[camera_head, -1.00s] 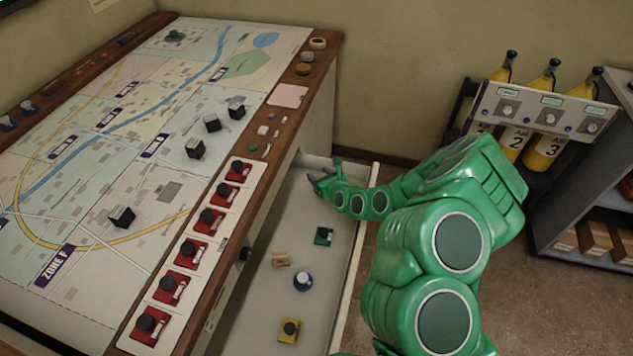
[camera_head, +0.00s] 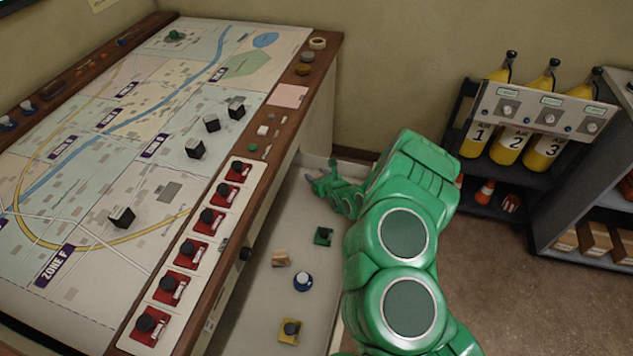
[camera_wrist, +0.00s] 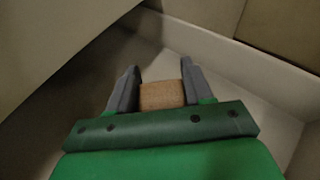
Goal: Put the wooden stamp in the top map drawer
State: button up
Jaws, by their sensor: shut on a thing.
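The wooden stamp (camera_wrist: 162,95) shows as a tan block between the two grey fingers in the wrist view. My gripper (camera_wrist: 156,88) is shut on it. In the head view my gripper (camera_head: 320,180) is over the far end of the open top map drawer (camera_head: 260,310); the stamp cannot be made out there. The wrist view shows the drawer's pale floor and walls (camera_wrist: 225,60) around and beyond the fingers. I cannot tell whether the stamp touches the drawer floor.
The drawer also holds a green piece (camera_head: 324,236), a small tan block (camera_head: 280,258), a blue-and-white round piece (camera_head: 303,281) and a yellow piece (camera_head: 289,331). The map table (camera_head: 130,270) borders it on the left. A rack of yellow air cylinders (camera_head: 510,140) stands right.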

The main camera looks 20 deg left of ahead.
jog(key=shift+w+a+f, duration=0.1)
jog(key=shift+w+f, duration=0.05)
jog(key=shift+f, duration=1.55)
jog(key=o, duration=1)
jog(key=shift+f, duration=0.1)
jog(key=v, duration=0.9)
jog(key=shift+v, duration=1.55)
